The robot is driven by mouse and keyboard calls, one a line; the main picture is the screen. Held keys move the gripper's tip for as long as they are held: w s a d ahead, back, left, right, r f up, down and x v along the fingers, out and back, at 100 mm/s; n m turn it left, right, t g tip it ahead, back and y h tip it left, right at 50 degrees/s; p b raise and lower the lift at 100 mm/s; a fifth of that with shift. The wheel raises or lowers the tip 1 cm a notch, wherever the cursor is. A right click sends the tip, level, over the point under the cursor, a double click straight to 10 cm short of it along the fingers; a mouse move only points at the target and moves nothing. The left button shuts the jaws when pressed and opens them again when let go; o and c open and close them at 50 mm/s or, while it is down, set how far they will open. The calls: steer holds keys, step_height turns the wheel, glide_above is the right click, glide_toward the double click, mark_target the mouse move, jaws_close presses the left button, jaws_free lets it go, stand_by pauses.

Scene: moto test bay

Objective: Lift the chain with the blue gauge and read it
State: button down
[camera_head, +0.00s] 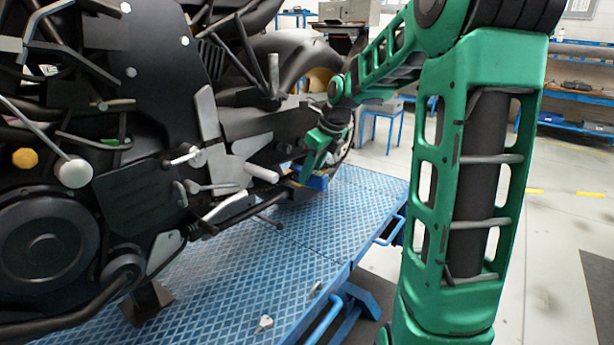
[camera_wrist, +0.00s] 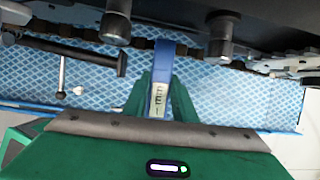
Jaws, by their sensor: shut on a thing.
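The blue gauge (camera_wrist: 165,58) stands between the green fingers of my gripper (camera_wrist: 162,82) in the wrist view. My gripper is shut on it. A pale label with dark marks (camera_wrist: 159,102) lies on its near part; the marks are too small to read surely. The gauge's far end meets the dark chain (camera_wrist: 65,47), which runs across the picture under the motorcycle. Whether the chain is raised I cannot tell. In the head view my gripper (camera_head: 315,160) is low beside the motorcycle, with the blue gauge (camera_head: 314,182) below it. The chain is not clear there.
The black motorcycle (camera_head: 115,90) fills the left of the head view, with pegs and levers projecting near my gripper. It stands over a blue patterned lift platform (camera_head: 250,265). Small pale pieces (camera_head: 264,323) lie on the platform. Open floor (camera_head: 545,220) lies to the right.

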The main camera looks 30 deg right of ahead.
steer(key=shift+r, duration=2)
stand_by(0.8)
steer(key=shift+f, duration=2.4)
steer(key=s+d, duration=0.2)
steer(key=s, duration=0.5)
steer(key=shift+s+d, duration=0.3)
steer(key=shift+d, duration=0.1)
stand_by(0.6)
